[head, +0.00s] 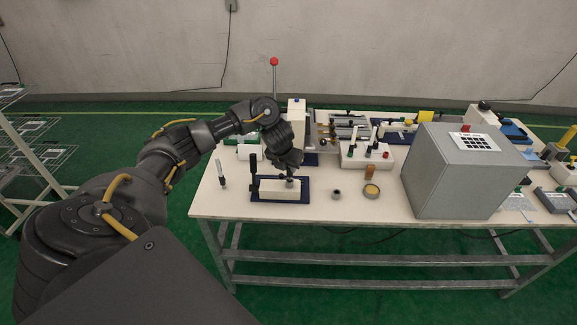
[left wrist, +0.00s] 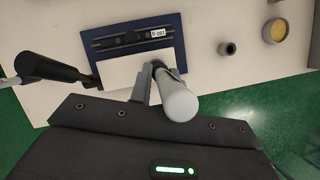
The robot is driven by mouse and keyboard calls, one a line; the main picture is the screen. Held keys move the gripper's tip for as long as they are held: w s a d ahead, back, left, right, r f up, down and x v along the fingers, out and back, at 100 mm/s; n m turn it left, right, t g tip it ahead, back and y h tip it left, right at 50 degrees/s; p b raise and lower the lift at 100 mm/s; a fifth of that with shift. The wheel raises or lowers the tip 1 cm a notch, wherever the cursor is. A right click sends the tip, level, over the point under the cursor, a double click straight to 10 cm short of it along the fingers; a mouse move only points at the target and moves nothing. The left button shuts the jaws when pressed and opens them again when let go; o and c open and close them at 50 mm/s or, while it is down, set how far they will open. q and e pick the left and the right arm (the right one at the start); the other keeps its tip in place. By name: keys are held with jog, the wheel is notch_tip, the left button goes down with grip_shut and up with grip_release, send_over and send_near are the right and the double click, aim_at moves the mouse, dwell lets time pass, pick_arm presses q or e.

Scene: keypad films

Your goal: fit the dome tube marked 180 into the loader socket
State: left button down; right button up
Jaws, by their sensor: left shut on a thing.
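My left gripper (head: 289,166) is shut on a pale grey tube with a rounded end, the dome tube (left wrist: 180,105), which fills the space between the fingers in the left wrist view. The gripper is over the front right part of a fixture with a white block (head: 270,188) on a dark blue base (left wrist: 178,36), which I take for the loader. The tube's far end is hidden by the fingers, so I cannot tell whether it is in a socket. A small label (left wrist: 158,33) sits on the fixture's black strip; no marking shows on the tube. My right gripper is out of view.
A black-handled lever (head: 253,167) stands at the fixture's left. A small dark ring (head: 336,194) and a yellow-filled round dish (head: 371,191) lie to the right, before a large grey box (head: 432,180). The table's front edge (head: 310,224) is close.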

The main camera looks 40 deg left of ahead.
pick_arm(q)
jog(key=shift+f+b, duration=0.85)
jog(key=shift+f, duration=0.3)
jog(key=c, duration=1.2)
grip_release()
jog(key=shift+r, duration=0.1)
jog(key=shift+c, duration=0.2)
jog(key=shift+r, duration=0.1)
jog(key=shift+s+r, duration=0.1)
jog(key=shift+r, duration=0.2)
jog(key=p+v, duration=0.3)
jog(key=v, duration=0.7)
